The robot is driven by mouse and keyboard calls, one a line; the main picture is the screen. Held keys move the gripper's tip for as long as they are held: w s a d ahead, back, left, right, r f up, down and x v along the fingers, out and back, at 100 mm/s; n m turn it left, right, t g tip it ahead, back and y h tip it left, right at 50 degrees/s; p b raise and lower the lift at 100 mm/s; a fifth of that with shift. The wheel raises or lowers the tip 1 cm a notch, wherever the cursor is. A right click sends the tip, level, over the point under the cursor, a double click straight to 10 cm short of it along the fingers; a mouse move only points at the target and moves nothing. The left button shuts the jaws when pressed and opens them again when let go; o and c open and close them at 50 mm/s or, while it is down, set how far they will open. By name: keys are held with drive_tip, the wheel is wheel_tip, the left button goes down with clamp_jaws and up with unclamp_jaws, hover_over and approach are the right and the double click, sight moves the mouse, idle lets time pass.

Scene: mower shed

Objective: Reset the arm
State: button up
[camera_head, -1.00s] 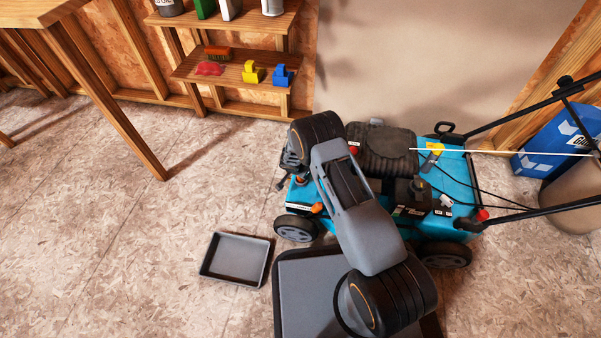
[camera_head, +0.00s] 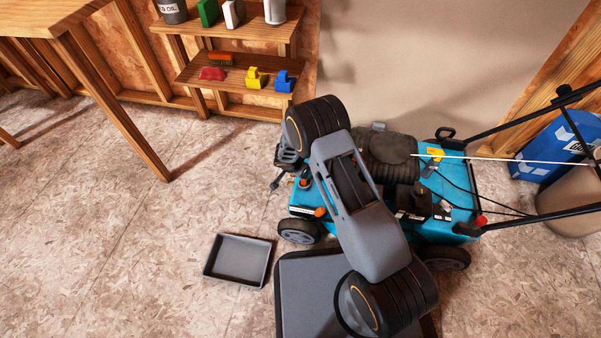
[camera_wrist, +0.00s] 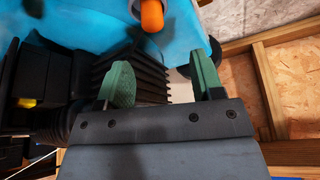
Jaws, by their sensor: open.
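My arm reaches forward over the left side of a blue lawn mower (camera_head: 461,195) in the head view. My gripper (camera_wrist: 163,78) is open and empty in the wrist view, its two green finger pads apart with nothing between them. In the head view the gripper is small and partly hidden beside the arm's far joint, close to the mower's left end. The mower's orange cap (camera_wrist: 152,15) shows beyond the fingers in the wrist view, apart from them.
A grey tray (camera_head: 239,259) lies on the floor left of the mower. A wooden shelf (camera_head: 222,72) holds a red item, an orange brush, and yellow and blue pieces. A wooden table (camera_head: 62,20) stands at left. A blue bag (camera_head: 553,145) is at right. Floor at left is clear.

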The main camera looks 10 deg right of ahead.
drive_tip(key=shift+p+v, duration=0.45)
drive_tip(key=shift+v, duration=1.65)
drive_tip(key=shift+w+r, duration=0.15)
drive_tip(key=s+d+r+n+p, duration=0.1)
drive_tip(key=s+d+r+p, duration=0.15)
drive_tip(key=r+p, duration=0.75)
drive_tip(key=s+d+r+n+p, duration=0.1)
drive_tip(key=d+r+p, duration=0.25)
drive_tip(key=r, duration=1.35)
drive_tip(key=s+d+r+n+p, duration=0.1)
drive_tip(key=s+d+r+p, duration=0.15)
drive_tip(key=r+p, duration=0.75)
drive_tip(key=s+d+r+n+y+p, duration=0.1)
drive_tip(key=s+r+p, duration=0.3)
drive_tip(key=r, duration=0.7)
drive_tip(key=s+d+r+n+y+p, duration=0.1)
drive_tip(key=s+r+p, duration=0.4)
drive_tip(key=r, duration=0.6)
drive_tip(key=s+d+r+n+p, duration=0.1)
drive_tip(key=s+r+n+p, duration=0.2)
drive_tip(key=s+r+p, duration=0.2)
drive_tip(key=s+r, duration=0.3)
drive_tip(key=r, duration=0.3)
drive_tip(key=shift+s+d+y, duration=0.3)
drive_tip(key=shift+d+y, duration=0.1)
drive_tip(key=shift+r, duration=0.1)
drive_tip(key=shift+c, duration=0.4)
